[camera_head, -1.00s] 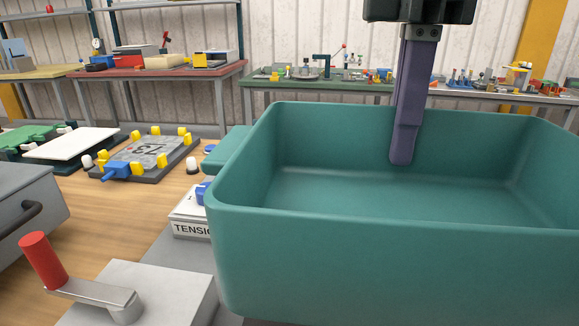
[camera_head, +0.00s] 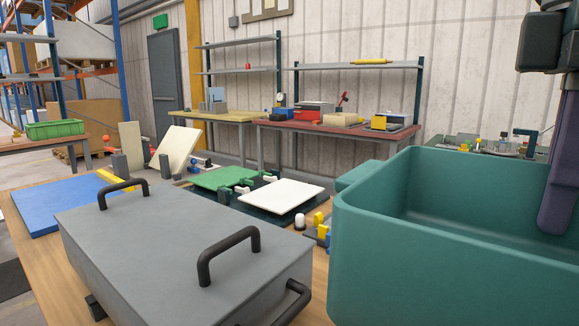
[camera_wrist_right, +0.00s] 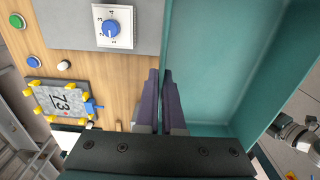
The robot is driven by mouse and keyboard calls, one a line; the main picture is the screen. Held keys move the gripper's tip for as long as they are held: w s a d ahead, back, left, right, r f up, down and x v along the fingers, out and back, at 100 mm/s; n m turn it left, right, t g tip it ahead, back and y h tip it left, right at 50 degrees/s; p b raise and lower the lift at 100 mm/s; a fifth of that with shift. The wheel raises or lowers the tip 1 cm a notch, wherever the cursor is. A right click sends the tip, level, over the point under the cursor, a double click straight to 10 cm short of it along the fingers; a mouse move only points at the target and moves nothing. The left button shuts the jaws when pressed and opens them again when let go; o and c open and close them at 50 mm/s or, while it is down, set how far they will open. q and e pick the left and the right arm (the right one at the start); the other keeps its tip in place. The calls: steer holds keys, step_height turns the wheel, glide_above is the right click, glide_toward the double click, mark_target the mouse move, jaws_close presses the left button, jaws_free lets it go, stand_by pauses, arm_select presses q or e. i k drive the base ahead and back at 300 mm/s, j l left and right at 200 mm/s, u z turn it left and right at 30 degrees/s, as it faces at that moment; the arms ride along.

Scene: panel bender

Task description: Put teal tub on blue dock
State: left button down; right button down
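The teal tub (camera_head: 430,270) is large, open and empty where I can see inside; it fills the right of the head view, cut off by the frame. In the wrist view its wall (camera_wrist_right: 205,60) runs up from between the fingers. In the wrist view the right gripper (camera_wrist_right: 160,75) is closed on that wall, one finger each side. A flat blue plate with a yellow strip, apparently the blue dock (camera_head: 55,207), lies clear at the table's left. My left gripper is not visible.
A grey box with black handles (camera_head: 180,245) stands between the blue dock and the tub. Behind it are a green panel (camera_head: 222,177), a white panel (camera_head: 280,195) and upright cream boards (camera_head: 178,148). A blue dial (camera_wrist_right: 111,28) is beside the tub.

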mark_target(69, 194)
steer(key=i+j+u, duration=0.15)
steer(key=i+j, duration=0.25)
steer(key=i+j+u, duration=0.2)
steer(key=i+j, duration=0.25)
steer(key=i+j+u, duration=0.15)
steer(key=i+j, duration=0.3)
steer(key=i+j+u, duration=0.2)
steer(key=i+j, duration=0.15)
steer(key=i, duration=0.15)
steer(key=i+j+u, duration=0.15)
steer(key=i, duration=0.4)
steer(key=i+j+u, duration=0.2)
steer(key=i, duration=0.3)
